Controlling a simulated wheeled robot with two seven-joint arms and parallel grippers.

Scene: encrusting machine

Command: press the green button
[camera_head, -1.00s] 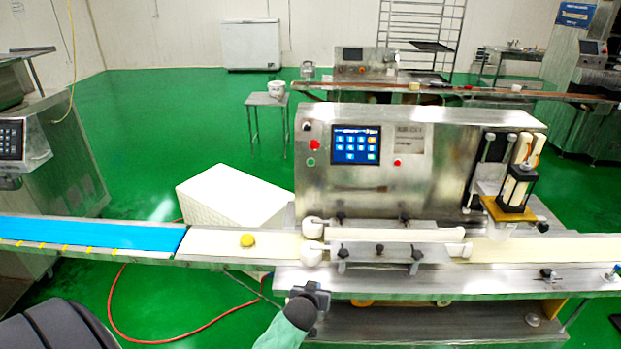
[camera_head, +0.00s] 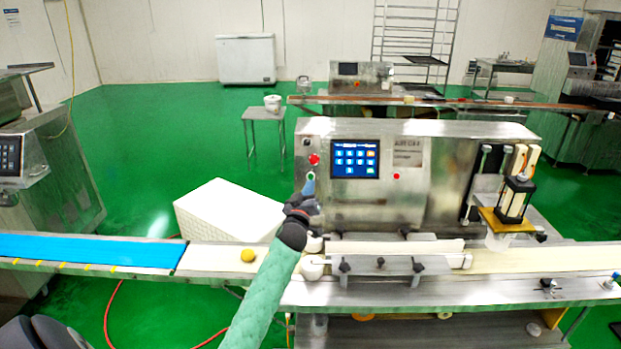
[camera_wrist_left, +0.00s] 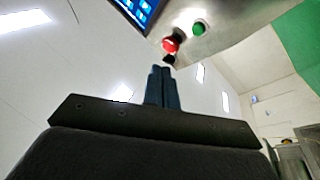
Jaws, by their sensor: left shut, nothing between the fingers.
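The green button (camera_head: 311,176) is on the left part of the metal machine's front panel (camera_head: 400,205), just below a red button (camera_head: 314,160). In the left wrist view the green button (camera_wrist_left: 199,28) is at the top, up and right of the fingertips, with the red button (camera_wrist_left: 171,43) nearer to them. My left gripper (camera_head: 310,186) is shut and empty, with its fingertips just below the green button in the head view. The wrist view shows the closed fingers (camera_wrist_left: 161,72) apart from the green button. My right gripper is not in view.
A blue touchscreen (camera_head: 355,158) is right of the buttons, and a smaller red button (camera_head: 396,176) lies beyond it. The conveyor (camera_head: 215,257) crosses in front of the machine, carrying a yellow ball (camera_head: 248,255). A white crate (camera_head: 228,210) stands behind the conveyor.

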